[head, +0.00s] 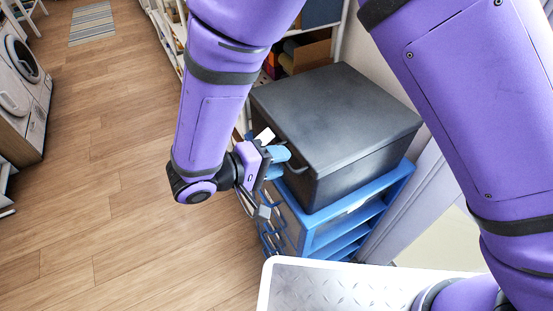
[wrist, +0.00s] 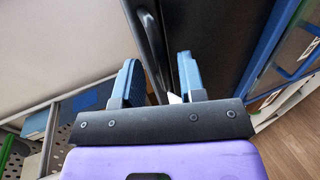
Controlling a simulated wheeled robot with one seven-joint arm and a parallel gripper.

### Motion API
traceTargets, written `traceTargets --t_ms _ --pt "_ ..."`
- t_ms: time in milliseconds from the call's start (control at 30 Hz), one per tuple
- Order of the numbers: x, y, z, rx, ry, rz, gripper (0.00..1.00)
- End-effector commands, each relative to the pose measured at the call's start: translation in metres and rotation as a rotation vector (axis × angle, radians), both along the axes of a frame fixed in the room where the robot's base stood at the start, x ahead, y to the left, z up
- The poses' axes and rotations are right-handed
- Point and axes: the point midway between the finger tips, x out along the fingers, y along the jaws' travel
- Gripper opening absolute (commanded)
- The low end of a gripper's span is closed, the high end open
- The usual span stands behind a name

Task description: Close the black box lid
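The black box (head: 360,166) sits on top of a blue shelf unit. Its dark lid (head: 335,110) lies flat across the top, and I see no clear gap under it. A curved handle (head: 291,166) sticks out from the box's front side. My gripper (head: 280,158) is at this front side, close to the handle. In the wrist view my gripper (wrist: 158,78) has its two blue fingers apart, with the dark handle bar (wrist: 152,45) reaching down between them. I cannot tell whether a finger touches the bar.
The blue shelf unit (head: 312,234) with drawers stands under the box. A shelf with several items (head: 298,55) is behind it. A washing machine (head: 22,60) stands at the far left, and a striped rug (head: 91,24) lies at the back. The wooden floor (head: 110,190) at left is clear.

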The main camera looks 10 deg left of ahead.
Motion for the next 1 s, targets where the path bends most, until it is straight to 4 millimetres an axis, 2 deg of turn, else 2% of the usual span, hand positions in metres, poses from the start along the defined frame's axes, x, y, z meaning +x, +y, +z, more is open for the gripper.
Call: traceTargets --t_ms 167,267,700,1000 --pt "-0.002 0.004 0.001 0.001 0.0 0.001 0.37" --pt "-0.009 0.012 0.005 0.003 0.0 0.003 0.37" --pt "-0.051 0.07 0.029 0.003 0.0 0.002 0.37" --pt "-0.06 0.083 0.035 0.0 0.0 0.0 0.37"
